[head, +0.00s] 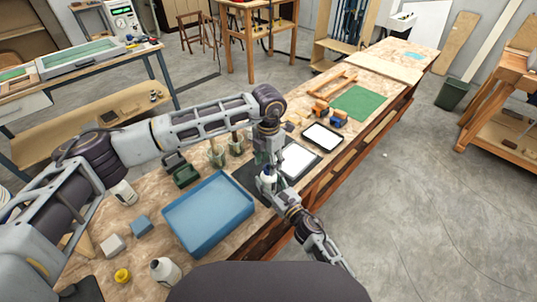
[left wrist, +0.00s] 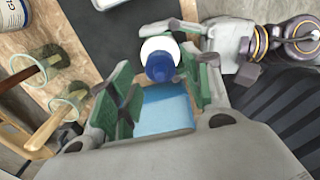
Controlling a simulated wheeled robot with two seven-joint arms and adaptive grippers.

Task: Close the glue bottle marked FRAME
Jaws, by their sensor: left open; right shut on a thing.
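A white bottle (head: 267,184) stands upright over the dark mat on the bench. No FRAME marking is readable on it. In the left wrist view a blue cap (left wrist: 160,66) shows at the top of the white bottle (left wrist: 154,44); how tightly it sits cannot be told. My right gripper (head: 272,190) is shut on the bottle from the front right; it also shows in the left wrist view (left wrist: 222,42). My left gripper (head: 266,158) is just above the bottle, pointing down. Its green-padded fingers (left wrist: 160,78) are open around the cap's line, with space on both sides.
A blue tray (head: 208,215) lies left of the bottle. Jars with brushes (head: 236,147) and a green box (head: 185,176) stand behind it. Another white bottle (head: 166,270), a yellow object (head: 122,275) and small blocks (head: 112,244) are at the near left. A tablet (head: 322,137) lies beyond.

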